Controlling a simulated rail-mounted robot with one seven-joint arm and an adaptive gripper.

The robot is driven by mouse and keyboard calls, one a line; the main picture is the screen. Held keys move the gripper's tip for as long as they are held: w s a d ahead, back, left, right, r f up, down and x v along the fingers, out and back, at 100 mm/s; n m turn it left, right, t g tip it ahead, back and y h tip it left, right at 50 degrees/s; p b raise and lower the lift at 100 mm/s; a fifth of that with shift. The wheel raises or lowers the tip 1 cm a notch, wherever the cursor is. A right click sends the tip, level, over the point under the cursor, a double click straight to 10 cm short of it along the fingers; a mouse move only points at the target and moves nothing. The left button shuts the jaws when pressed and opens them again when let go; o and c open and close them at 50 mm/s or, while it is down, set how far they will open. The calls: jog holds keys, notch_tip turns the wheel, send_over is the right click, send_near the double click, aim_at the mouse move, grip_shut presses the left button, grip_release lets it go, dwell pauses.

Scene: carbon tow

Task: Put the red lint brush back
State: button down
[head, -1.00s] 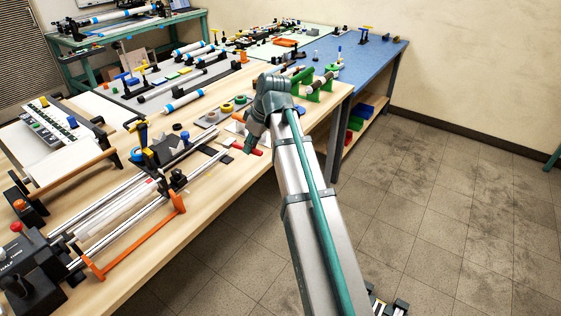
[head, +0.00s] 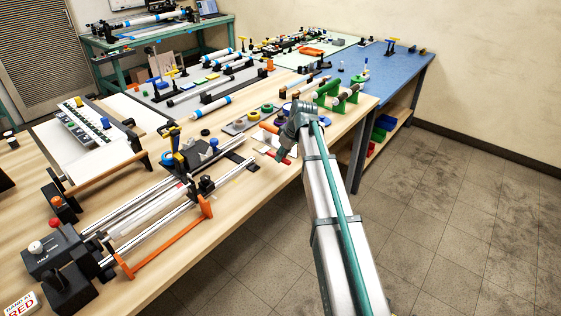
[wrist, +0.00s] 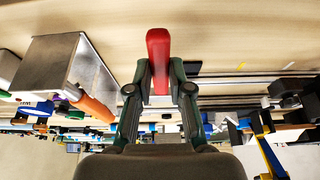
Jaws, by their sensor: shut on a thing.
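The red lint brush (wrist: 158,48) shows in the wrist view as a red handle between the two fingers of my gripper (wrist: 159,80). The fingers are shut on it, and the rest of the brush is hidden. In the head view my gripper (head: 281,154) is over the front edge of the wooden bench, with a red end of the brush (head: 284,161) showing below it. I cannot tell how high the brush is above the bench top.
A rail machine with an orange bar (head: 170,240) stands left of my gripper. Green stands (head: 327,92) holding rollers are behind my arm. Tape rolls (head: 253,115) lie beyond my gripper. The floor right of the bench is clear.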

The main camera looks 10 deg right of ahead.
aim_at(280, 169)
jog(key=shift+w+f, duration=0.55)
jog(key=shift+f, duration=0.1)
jog(key=shift+w+a+f+p, duration=0.15)
jog(key=shift+f+p, duration=0.25)
jog(key=shift+f, duration=1.4)
jog(key=shift+f, duration=0.15)
jog(key=c, duration=1.1)
grip_release()
jog(key=shift+o, duration=0.2)
jog(key=b+v, duration=0.1)
jog(key=v, duration=1.1)
jog(key=shift+b, duration=0.4)
